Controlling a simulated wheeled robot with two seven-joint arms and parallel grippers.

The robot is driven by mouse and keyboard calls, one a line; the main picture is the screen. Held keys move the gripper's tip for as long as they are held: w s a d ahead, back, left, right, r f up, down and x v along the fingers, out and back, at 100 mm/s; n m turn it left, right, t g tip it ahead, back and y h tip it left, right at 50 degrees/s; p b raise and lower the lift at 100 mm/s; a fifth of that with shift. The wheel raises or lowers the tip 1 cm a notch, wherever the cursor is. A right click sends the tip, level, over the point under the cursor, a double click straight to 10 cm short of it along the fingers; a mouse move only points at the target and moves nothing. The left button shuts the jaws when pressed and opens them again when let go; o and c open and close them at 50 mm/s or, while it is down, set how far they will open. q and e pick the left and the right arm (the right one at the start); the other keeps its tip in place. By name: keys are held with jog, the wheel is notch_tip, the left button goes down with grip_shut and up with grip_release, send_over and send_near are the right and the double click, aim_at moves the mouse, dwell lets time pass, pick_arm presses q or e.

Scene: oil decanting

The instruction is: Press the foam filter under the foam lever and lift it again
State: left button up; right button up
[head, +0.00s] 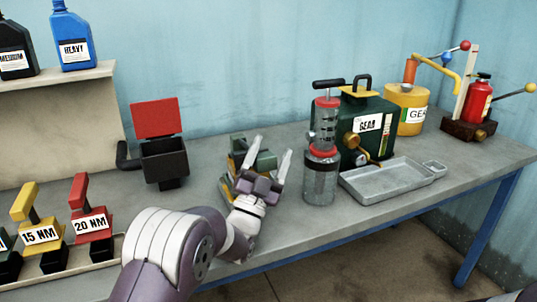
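My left gripper (263,150) is near the middle of the table. Its two pale fingers are spread apart, with a green-and-yellow device (262,163) behind and between them, partly hidden by the gripper. I cannot tell whether the fingers touch it. At the far right, a red cylinder (479,101) with a black top stands on a dark brown base (465,129), beside a pale upright post (466,82). A lever ending in a yellow knob (530,88) reaches out to the right there. No foam label is readable, so I cannot tell which parts are the foam filter and lever. My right gripper is not in view.
A clear pump cylinder with red bands (321,176) stands right of my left gripper, before a green GEAR can (368,137). A metal tray (388,186) lies beside it. A black box with a raised red lid (163,158) stands left. Labelled torque handles (92,225) sit front left.

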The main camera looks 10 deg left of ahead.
pick_arm(q)
jog(key=shift+w+a, duration=0.1)
jog(key=shift+r, duration=0.2)
jog(key=r, duration=0.3)
jog(key=r+p, duration=0.1)
jog(key=shift+d+r, duration=0.2)
jog(key=shift+d, duration=0.15)
jog(key=s+d+r, duration=0.2)
jog(key=d+r, duration=0.1)
jog(key=d, duration=0.2)
jog(key=s+d+r+p, duration=0.1)
jog(key=d+r, duration=0.2)
jog(key=d, duration=0.2)
jog(key=shift+s+d, duration=0.25)
jog(key=shift+s, duration=0.15)
jog(key=shift+r, duration=0.1)
